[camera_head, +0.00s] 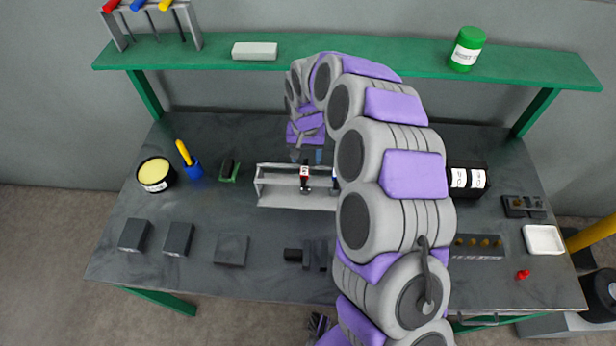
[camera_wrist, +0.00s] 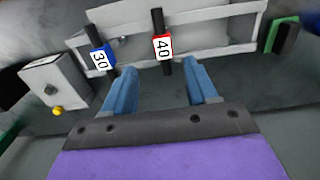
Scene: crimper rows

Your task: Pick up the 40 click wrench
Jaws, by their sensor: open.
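The 40 click wrench (camera_wrist: 163,46) has a dark shaft and a red-edged white label reading 40. It stands in a light grey rack (camera_wrist: 215,36); in the head view the wrench (camera_head: 304,173) shows just in front of my gripper. My gripper (camera_wrist: 158,74) is open, with two blue fingers pointing toward the rack. The 40 wrench appears between the fingertips in the wrist view, with no contact visible. A second wrench, labelled 30 in blue (camera_wrist: 101,58), stands to its left, near the left finger. My arm hides the rack's right part in the head view.
A grey box with a yellow button (camera_wrist: 57,110) is left of the rack in the wrist view. A green-based dark item (camera_head: 229,171) and a blue holder with a yellow handle (camera_head: 189,163) sit left of the rack in the head view. A green shelf (camera_head: 220,48) spans above.

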